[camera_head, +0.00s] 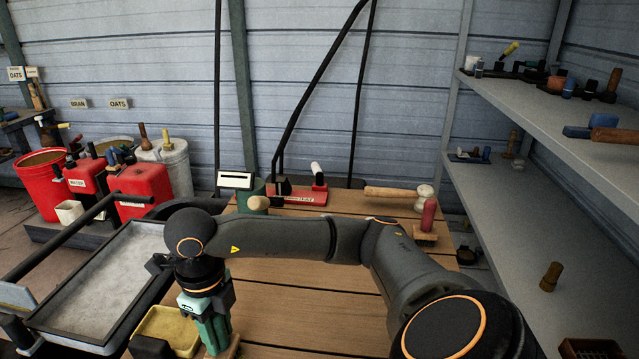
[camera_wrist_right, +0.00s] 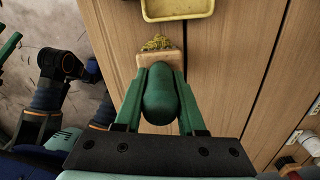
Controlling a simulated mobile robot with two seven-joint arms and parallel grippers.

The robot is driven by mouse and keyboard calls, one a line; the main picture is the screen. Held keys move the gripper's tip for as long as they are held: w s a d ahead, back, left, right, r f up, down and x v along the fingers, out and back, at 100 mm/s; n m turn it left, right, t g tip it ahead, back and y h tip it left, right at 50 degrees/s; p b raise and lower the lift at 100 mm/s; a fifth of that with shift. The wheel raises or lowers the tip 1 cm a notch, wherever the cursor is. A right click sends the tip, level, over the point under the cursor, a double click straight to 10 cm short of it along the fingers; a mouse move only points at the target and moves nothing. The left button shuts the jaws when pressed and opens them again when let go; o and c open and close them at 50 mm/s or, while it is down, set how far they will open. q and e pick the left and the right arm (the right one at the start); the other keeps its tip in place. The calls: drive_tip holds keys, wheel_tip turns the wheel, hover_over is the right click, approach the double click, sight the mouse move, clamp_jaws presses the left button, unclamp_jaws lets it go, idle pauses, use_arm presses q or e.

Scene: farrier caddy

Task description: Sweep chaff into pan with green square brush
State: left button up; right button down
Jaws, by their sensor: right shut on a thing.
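The green square brush (camera_head: 219,337) has a rounded green handle and a pale wooden block. My right gripper (camera_head: 209,318) is shut on its handle. In the right wrist view the brush (camera_wrist_right: 160,92) sits between the green fingers, its wooden block facing the pan. A small heap of yellow-green chaff (camera_wrist_right: 158,43) lies against the block's far edge. The shallow yellow pan (camera_head: 165,328) lies on the wooden bench, left of the brush. Its near rim also shows in the wrist view (camera_wrist_right: 177,16), a short gap beyond the chaff.
The planked bench (camera_head: 300,290) is mostly clear under my arm. A grey tray (camera_head: 92,282) adjoins its left side. A red caddy (camera_head: 297,195), a mallet (camera_head: 395,193) and a red-handled brush (camera_head: 428,216) stand toward the back. Shelves (camera_head: 545,250) rise at right.

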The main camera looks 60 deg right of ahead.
drive_tip(key=shift+w, duration=0.1)
drive_tip(key=shift+w+a+f, duration=0.1)
drive_tip(key=shift+w+a, duration=0.2)
drive_tip(key=shift+w, duration=0.3)
drive_tip(key=shift+w+a, duration=0.25)
drive_tip(key=shift+w, duration=0.35)
drive_tip(key=shift+s+d, duration=0.3)
drive_tip(key=shift+s, duration=0.35)
drive_tip(key=shift+s+d, duration=0.25)
drive_tip(key=shift+s, duration=0.4)
drive_tip(key=shift+s+d+f+b, duration=0.1)
drive_tip(key=shift+s+d+b, duration=0.15)
drive_tip(key=shift+s, duration=0.4)
drive_tip(key=shift+s+d+b, duration=0.1)
drive_tip(key=shift+s+d, duration=0.15)
drive_tip(key=shift+s, duration=0.35)
drive_tip(key=shift+s, duration=0.15)
